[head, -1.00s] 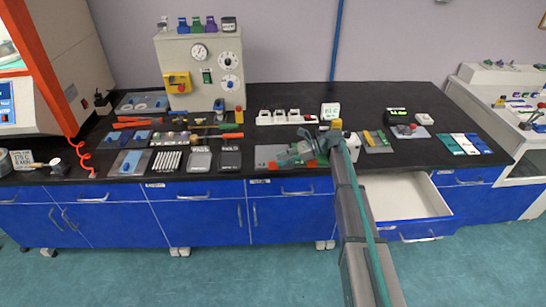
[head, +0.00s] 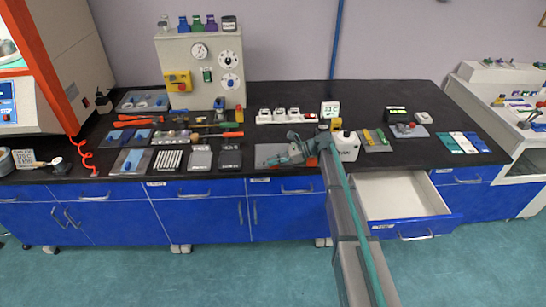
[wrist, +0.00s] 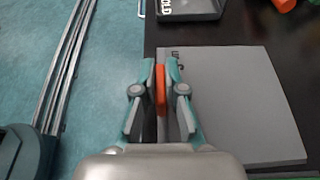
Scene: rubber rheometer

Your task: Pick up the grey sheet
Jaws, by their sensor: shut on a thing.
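My gripper (wrist: 160,72) points down over the front of the bench, its fingers close together. A thin orange piece (wrist: 160,90) is held edge-on between the fingertips. In the wrist view this labelled grey panel (wrist: 235,105) lies flat beside and below the fingers. It is the only large grey sheet-like thing near my gripper; I cannot tell whether it is the grey sheet of the task. My gripper and arm hide part of it in the head view.
Black trays (head: 230,158) lie left of the panel. An open drawer (head: 400,193) juts out below the bench, right of my arm. Screwdrivers (head: 205,134) and a row of white blocks (head: 278,116) lie behind.

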